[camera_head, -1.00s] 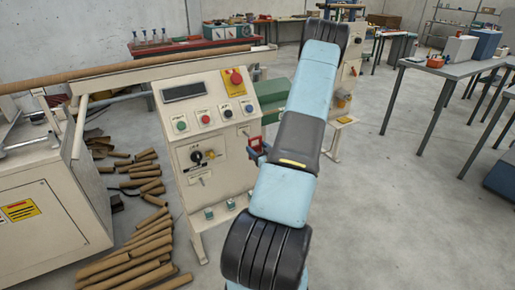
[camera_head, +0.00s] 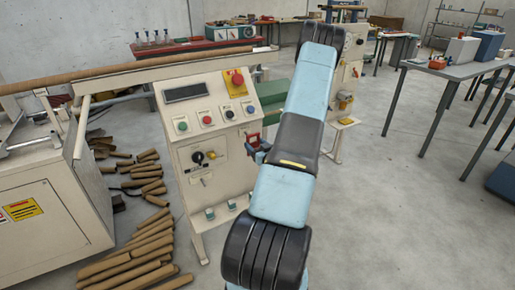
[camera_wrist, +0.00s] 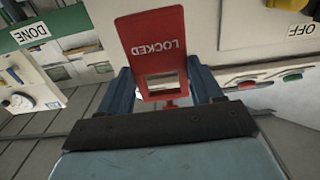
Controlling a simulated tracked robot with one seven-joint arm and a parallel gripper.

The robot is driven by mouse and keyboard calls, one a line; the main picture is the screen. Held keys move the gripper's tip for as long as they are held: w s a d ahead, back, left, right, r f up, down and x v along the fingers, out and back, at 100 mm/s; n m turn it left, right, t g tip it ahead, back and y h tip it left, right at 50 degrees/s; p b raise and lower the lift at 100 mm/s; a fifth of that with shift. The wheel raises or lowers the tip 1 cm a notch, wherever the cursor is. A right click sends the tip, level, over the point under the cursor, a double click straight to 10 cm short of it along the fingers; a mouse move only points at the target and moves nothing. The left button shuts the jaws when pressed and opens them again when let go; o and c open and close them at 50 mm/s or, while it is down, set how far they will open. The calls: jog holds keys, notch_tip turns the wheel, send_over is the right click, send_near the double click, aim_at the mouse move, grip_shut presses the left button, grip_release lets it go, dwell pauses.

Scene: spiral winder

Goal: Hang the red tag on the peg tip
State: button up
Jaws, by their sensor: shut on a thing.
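The red tag (camera_wrist: 155,45) reads LOCKED, upside down in the wrist view, and has a square window near its lower end. My gripper (camera_wrist: 162,92) is shut on it, with one blue finger at each side of the windowed end. In the head view the tag (camera_head: 253,140) is a small red patch at my gripper (camera_head: 257,152), close to the right side of the control panel's face. I cannot make out the peg tip in either view, nor tell whether the tag touches anything besides my fingers.
The cream control panel (camera_head: 212,122) carries coloured buttons, a black knob and a red emergency button (camera_head: 237,78). An OFF label (camera_wrist: 301,31) shows in the wrist view. Cardboard tubes (camera_head: 130,258) lie on the floor at left. Open floor (camera_head: 400,210) lies to the right.

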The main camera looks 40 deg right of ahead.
jog(key=shift+x, duration=2.25)
jog(key=shift+w+d+f, duration=0.1)
jog(key=shift+w+f, duration=0.4)
jog(key=shift+f, duration=0.1)
jog(key=o, duration=1.1)
jog(key=v, duration=1.3)
jog(key=shift+s+f, duration=0.1)
jog(key=shift+s, duration=0.3)
